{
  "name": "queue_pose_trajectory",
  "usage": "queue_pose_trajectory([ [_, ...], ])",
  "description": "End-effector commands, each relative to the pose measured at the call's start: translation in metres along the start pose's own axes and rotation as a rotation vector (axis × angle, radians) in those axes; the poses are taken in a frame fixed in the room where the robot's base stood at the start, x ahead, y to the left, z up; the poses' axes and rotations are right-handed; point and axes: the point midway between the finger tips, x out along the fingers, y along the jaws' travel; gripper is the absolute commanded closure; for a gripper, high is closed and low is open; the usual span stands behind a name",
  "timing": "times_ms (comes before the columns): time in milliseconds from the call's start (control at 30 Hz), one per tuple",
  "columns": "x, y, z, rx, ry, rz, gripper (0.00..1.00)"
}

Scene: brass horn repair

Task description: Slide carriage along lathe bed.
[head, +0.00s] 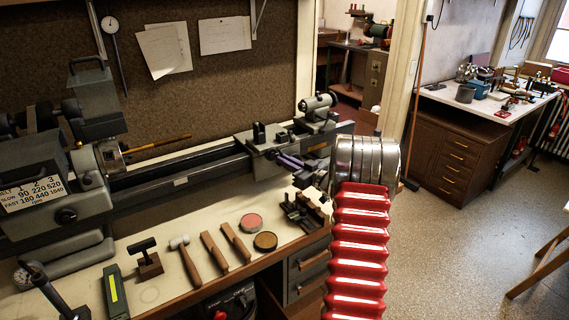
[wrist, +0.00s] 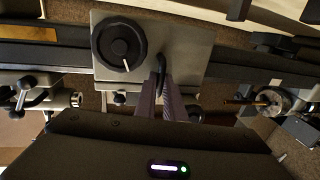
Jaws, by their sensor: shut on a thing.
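The grey lathe bed (head: 190,168) runs along the bench in the head view. The carriage (head: 262,148) sits on its right part, close to the tailstock (head: 318,110). In the wrist view the carriage (wrist: 193,35) is a light grey plate with a black handwheel (wrist: 122,42). A dark curved handle (wrist: 161,65) stands out beside the wheel. My gripper (wrist: 165,90) is shut on this handle, its purple-grey fingers on either side of it. My gripper also shows at the carriage's front in the head view (head: 287,160). The fingers partly hide the handle.
The headstock (head: 40,170) and chuck stand at the left; the bed between them and the carriage is mostly clear. A hammer (head: 185,256), wooden tools and round tins (head: 265,241) lie on the bench in front.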

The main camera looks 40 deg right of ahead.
Motion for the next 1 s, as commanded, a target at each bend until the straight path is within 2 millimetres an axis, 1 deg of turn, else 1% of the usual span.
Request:
queue_pose_trajectory([
  [33,0.003,0.0,-0.004,-0.004,0.005,0.0,1.0],
  [233,0.003,-0.001,-0.004,-0.004,0.006,0.0,1.0],
  [267,0.003,-0.001,-0.004,-0.004,0.006,0.0,0.89],
  [500,0.002,-0.001,-0.003,-0.003,0.003,-0.001,0.73],
  [833,-0.002,-0.001,-0.002,-0.002,0.002,-0.001,0.73],
  [933,-0.008,-0.001,-0.001,-0.001,0.002,-0.001,0.73],
  [1000,-0.016,-0.001,-0.001,-0.001,0.001,-0.001,0.73],
])
